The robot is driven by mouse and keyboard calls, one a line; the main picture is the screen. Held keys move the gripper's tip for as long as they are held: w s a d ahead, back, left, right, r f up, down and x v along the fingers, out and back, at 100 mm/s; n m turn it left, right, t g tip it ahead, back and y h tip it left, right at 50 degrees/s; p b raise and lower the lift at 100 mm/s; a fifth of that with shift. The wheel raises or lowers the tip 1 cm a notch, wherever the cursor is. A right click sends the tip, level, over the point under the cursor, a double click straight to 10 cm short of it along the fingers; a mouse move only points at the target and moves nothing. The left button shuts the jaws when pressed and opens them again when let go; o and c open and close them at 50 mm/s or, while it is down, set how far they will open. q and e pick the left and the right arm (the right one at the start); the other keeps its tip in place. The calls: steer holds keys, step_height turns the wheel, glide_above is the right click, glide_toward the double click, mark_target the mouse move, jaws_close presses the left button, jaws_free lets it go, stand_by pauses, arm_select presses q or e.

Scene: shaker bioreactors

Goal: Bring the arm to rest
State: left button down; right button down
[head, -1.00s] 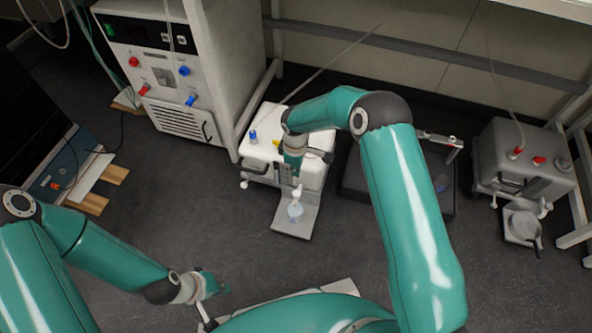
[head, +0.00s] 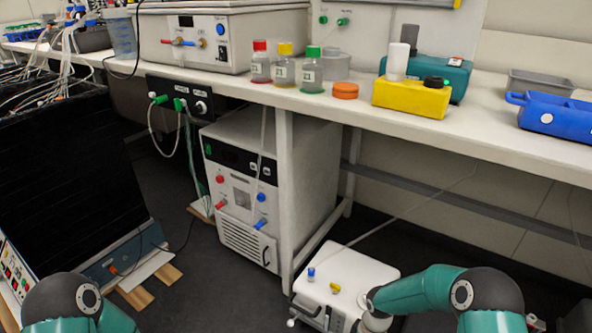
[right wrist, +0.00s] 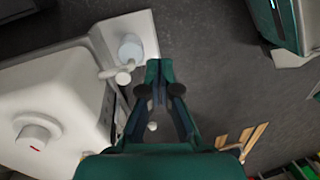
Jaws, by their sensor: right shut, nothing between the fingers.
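My right gripper (right wrist: 160,72) shows in the right wrist view, with its teal fingers shut and nothing between them. It is over the grey floor beside a white box-shaped device (right wrist: 45,105). A small clear vessel (right wrist: 130,47) with a white fitting stands on the device's light plate (right wrist: 148,32), apart from the fingertips. In the head view my right arm (head: 425,288) bends over the same white device (head: 345,272) at the bottom, and its gripper is cut off there. Only a link of my left arm (head: 75,300) shows at bottom left; its gripper is out of frame.
A white bench (head: 480,130) crosses the head view, carrying capped bottles (head: 284,72), a yellow block (head: 410,97) and a blue item (head: 556,117). A control cabinet (head: 265,185) stands below it. A dark panelled unit (head: 70,180) is at left, with wooden blocks (head: 135,298) on the floor.

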steer(key=s+a+m+y, duration=0.1)
steer(key=s+a+m, duration=0.15)
steer(key=s, duration=0.45)
steer(key=s+a+m+t+y, duration=0.1)
steer(key=s+a+m, duration=0.1)
steer(key=s+m, duration=0.3)
steer(key=s+a+m+y, duration=0.1)
steer(key=s+a+m, duration=0.15)
steer(key=s, duration=0.55)
step_height(320, 180, up, 32)
steer(key=w+d+m+t+p, duration=0.1)
steer(key=w+p, duration=0.1)
steer(key=p, duration=3)
steer(key=shift+d+m, duration=0.2)
steer(key=shift+m, duration=0.1)
